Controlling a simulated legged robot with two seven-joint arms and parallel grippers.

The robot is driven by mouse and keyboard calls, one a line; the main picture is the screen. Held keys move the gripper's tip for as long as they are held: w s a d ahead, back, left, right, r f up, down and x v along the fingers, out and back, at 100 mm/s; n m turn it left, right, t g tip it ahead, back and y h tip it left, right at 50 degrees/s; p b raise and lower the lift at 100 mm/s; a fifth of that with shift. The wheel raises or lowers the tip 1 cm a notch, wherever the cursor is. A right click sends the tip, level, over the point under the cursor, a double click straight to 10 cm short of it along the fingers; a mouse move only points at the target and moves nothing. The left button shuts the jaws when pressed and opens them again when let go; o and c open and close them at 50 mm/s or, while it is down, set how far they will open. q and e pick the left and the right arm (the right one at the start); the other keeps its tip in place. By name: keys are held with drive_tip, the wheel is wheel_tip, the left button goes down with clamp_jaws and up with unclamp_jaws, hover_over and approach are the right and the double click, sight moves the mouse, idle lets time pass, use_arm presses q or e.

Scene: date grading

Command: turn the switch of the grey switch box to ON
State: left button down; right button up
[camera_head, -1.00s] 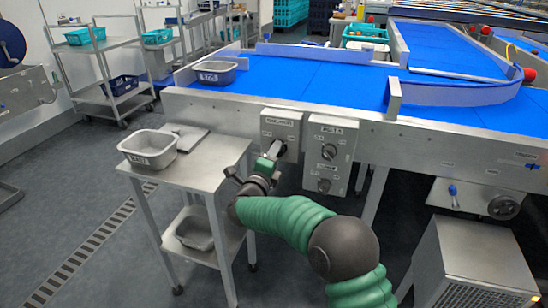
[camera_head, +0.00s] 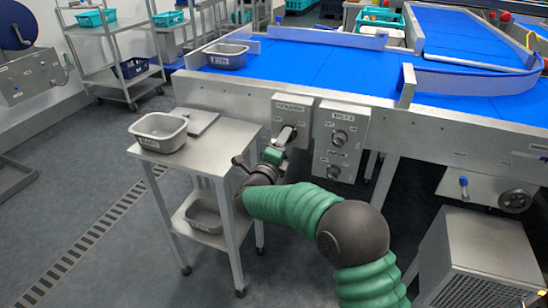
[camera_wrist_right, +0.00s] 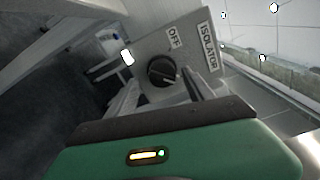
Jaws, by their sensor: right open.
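The grey switch box (camera_head: 292,108) hangs on the front of the conveyor frame, left of a second control box. In the right wrist view the box (camera_wrist_right: 205,50) bears the labels ISOLATOR and OFF. Its round black switch knob (camera_wrist_right: 161,71) has a raised grip bar; I cannot tell for sure which position it points to. My right gripper (camera_head: 283,139) is at the lower front of the box and hides the knob in the head view. In the wrist view its open fingers (camera_wrist_right: 165,92) lie on either side of the knob; contact is unclear. My left gripper is not in view.
A second grey box (camera_head: 340,135) with two knobs hangs close to the right. A steel side table (camera_head: 222,140) with a grey tub (camera_head: 160,140) stands to the left. The blue conveyor belt (camera_head: 300,65) lies above and behind.

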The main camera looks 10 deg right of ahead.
drive_tip(key=p+v, duration=0.3)
drive_tip(key=v, duration=1.2)
drive_tip(key=shift+p, duration=0.35)
